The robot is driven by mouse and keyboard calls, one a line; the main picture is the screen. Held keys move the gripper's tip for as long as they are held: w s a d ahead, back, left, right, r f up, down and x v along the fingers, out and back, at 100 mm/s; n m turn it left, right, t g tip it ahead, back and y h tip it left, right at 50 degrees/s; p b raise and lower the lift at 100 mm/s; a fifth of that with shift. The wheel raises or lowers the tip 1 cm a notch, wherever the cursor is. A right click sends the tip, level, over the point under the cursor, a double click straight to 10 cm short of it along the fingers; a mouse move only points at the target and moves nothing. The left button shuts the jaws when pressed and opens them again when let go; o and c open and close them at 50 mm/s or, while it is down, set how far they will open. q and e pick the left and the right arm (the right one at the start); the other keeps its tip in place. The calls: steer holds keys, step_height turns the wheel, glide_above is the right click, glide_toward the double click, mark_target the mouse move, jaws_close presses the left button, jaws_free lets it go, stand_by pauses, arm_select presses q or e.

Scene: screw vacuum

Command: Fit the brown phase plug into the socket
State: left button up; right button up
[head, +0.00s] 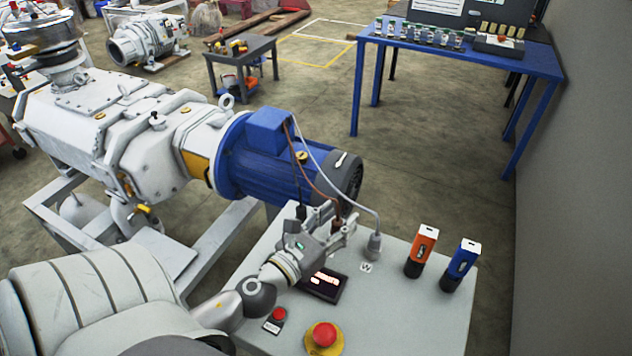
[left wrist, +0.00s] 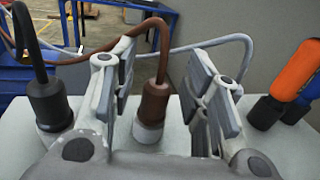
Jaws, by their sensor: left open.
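The brown phase plug (left wrist: 154,103) stands upright between the two fingers of my left gripper (left wrist: 163,78) in the left wrist view, with gaps on both sides. Its light grey lower part meets the bench top; the socket itself is hidden under it. In the head view my left gripper (head: 341,222) is over the bench, around the brown plug (head: 336,224), which is partly covered by the fingers. A black plug (left wrist: 48,105) stands to the left. A grey plug (head: 373,246) stands to the right by a "W" label. My right gripper is not in view.
On the grey bench (head: 415,310) are an orange device (head: 422,250), a blue device (head: 461,265), a small display (head: 322,286) and a red emergency button (head: 324,335). The blue motor (head: 265,165) stands behind, with cables running to the plugs. The bench's front right is clear.

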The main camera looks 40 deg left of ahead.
arm_select(q)
steer(key=s+b, duration=0.2)
steer(key=s, duration=0.2)
steer(key=s+b, duration=0.3)
steer(key=s, duration=0.2)
steer(key=shift+a+f, duration=0.1)
steer(key=shift+a, duration=0.1)
steer(key=shift+s, duration=0.65)
steer(key=shift+s+b, duration=0.4)
steer(key=shift+s, duration=0.2)
